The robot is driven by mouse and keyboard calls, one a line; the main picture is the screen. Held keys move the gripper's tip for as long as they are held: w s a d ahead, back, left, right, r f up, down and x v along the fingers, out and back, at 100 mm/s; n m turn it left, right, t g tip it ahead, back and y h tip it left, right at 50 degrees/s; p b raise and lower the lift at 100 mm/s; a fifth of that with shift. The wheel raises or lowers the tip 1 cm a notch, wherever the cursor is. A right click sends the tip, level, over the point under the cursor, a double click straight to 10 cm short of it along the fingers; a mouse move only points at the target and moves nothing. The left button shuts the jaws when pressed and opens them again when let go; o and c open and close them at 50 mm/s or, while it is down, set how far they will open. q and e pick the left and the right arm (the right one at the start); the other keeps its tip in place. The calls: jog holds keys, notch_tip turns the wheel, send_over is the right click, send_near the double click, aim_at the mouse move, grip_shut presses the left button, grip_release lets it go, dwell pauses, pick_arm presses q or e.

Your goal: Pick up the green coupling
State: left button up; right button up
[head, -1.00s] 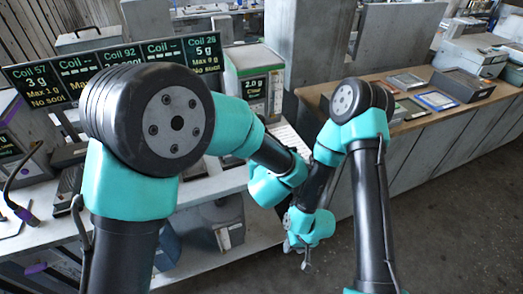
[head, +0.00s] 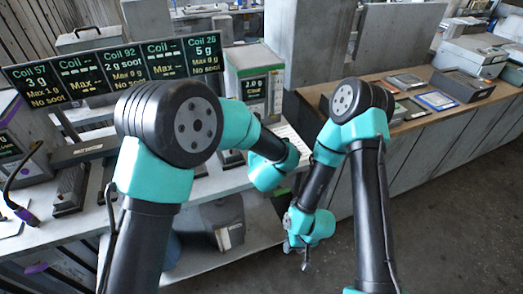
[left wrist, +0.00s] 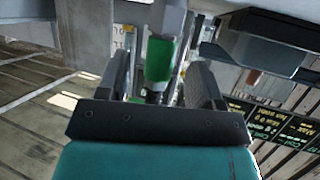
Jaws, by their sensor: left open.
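A bright green coupling (left wrist: 160,58) shows in the left wrist view, with a pale grey cylindrical part above it and a dark narrow stem below. My left gripper (left wrist: 161,72) is open, with one dark finger on each side of the green coupling in this view. Gaps show on both sides, and I cannot tell how deep between the fingers it sits. In the head view my left gripper is hidden by its own arm, and I cannot make out the coupling. My right gripper (head: 304,262) hangs low, small and pointing down, and its jaws are unclear.
A grey-and-green box (head: 253,80) with a display stands near my left forearm. A wooden-topped counter (head: 440,100) holds trays and boxes at right. The floor (head: 440,220) is clear.

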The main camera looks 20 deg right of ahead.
pick_arm(q)
jog(key=shift+x, duration=1.2)
jog(key=c, duration=1.1)
